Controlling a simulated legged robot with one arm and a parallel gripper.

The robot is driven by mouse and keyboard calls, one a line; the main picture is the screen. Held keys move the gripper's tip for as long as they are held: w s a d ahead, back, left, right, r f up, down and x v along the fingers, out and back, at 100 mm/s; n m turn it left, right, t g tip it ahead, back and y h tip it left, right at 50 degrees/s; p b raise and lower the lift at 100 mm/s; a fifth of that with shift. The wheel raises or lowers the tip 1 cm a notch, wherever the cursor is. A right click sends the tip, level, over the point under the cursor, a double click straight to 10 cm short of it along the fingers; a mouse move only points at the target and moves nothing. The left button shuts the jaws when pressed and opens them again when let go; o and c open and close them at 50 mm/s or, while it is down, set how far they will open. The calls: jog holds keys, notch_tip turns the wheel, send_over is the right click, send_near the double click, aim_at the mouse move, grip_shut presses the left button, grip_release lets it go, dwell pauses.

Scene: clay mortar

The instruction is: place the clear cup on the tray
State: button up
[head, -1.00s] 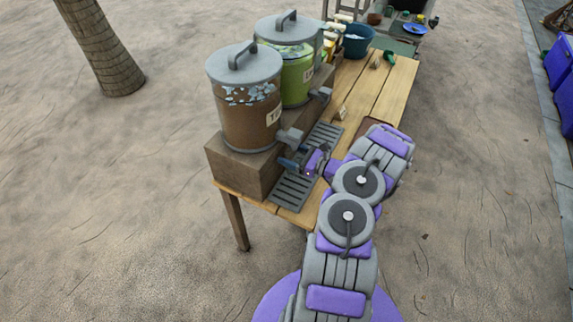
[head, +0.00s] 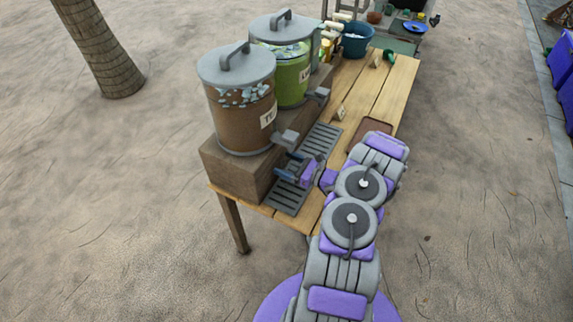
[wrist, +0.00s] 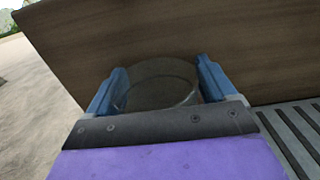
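The clear cup (wrist: 158,92) shows in the wrist view as a see-through round vessel between the blue fingers of my gripper (wrist: 160,76). Both fingers lie against its sides, and it looks held upright. In the head view my gripper (head: 289,167) is low over the grey slatted drip tray (head: 286,204), in front of the brown dispenser's spout (head: 286,139); the cup cannot be made out there. A flat brown tray (head: 375,128) lies on the table to the right, partly hidden by my arm.
The brown dispenser (head: 243,118) and green dispenser (head: 292,75) stand on a wooden block (head: 230,172) close to my gripper. A small sign (head: 340,113) stands on the wooden table (head: 395,85). A blue bucket (head: 356,43) is at the far end. The table's right side is mostly clear.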

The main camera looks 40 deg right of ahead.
jog(key=shift+o, duration=1.2)
jog(key=shift+a, duration=0.15)
jog(key=shift+a+r, duration=0.25)
jog(key=shift+a, duration=0.25)
jog(key=p+v, duration=0.2)
jog(key=v, duration=1)
jog(key=shift+d+p, duration=0.3)
jog(key=shift+d+f, duration=0.1)
jog(key=shift+d, duration=0.05)
